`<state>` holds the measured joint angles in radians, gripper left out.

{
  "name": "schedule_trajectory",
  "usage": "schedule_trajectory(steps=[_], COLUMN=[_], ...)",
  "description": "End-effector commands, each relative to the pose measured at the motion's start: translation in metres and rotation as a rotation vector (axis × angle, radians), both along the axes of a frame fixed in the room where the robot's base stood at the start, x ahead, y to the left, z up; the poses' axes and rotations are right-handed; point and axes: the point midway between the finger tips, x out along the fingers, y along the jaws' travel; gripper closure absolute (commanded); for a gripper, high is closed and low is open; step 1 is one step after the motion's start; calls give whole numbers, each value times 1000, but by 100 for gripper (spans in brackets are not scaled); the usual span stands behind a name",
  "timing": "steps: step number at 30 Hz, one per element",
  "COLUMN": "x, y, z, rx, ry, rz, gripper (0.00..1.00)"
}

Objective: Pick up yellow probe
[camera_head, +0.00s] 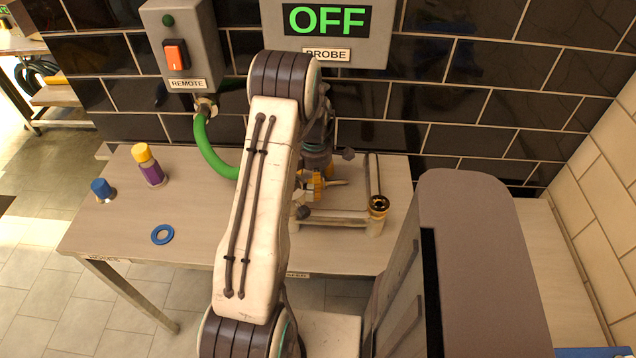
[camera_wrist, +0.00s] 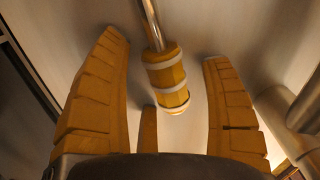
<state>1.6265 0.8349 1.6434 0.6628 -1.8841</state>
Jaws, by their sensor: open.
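The yellow probe (camera_wrist: 166,80) shows in the wrist view as a ribbed yellow handle with pale bands and a thin metal rod running up from it. My gripper (camera_wrist: 164,50) is open, its yellow fingers to the left and right of the handle with a gap on each side. A shorter yellow piece stands just below the handle. In the head view my gripper (camera_head: 316,184) is over the table, partly hidden by my arm. I cannot clearly tell the probe from the gripper's yellow fingers there.
The table (camera_head: 110,225) holds a blue knob-like piece (camera_head: 102,190), a purple bottle with yellow cap (camera_head: 149,166), a blue ring (camera_head: 163,234) and a metal fixture with a brass ring (camera_head: 378,204). A green hose (camera_head: 209,150) hangs from the REMOTE box (camera_head: 180,45). The PROBE display (camera_head: 327,22) reads OFF.

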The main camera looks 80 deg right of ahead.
Motion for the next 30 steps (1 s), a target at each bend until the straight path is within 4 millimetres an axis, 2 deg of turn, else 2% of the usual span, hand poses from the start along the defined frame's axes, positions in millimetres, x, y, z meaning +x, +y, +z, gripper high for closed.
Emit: schedule_trajectory(steps=[6,27,30], x=[0,0,0], y=[0,0,0], z=[0,0,0], rx=[0,0,0], ry=[0,0,0], rz=[0,0,0], gripper=[28,90,90])
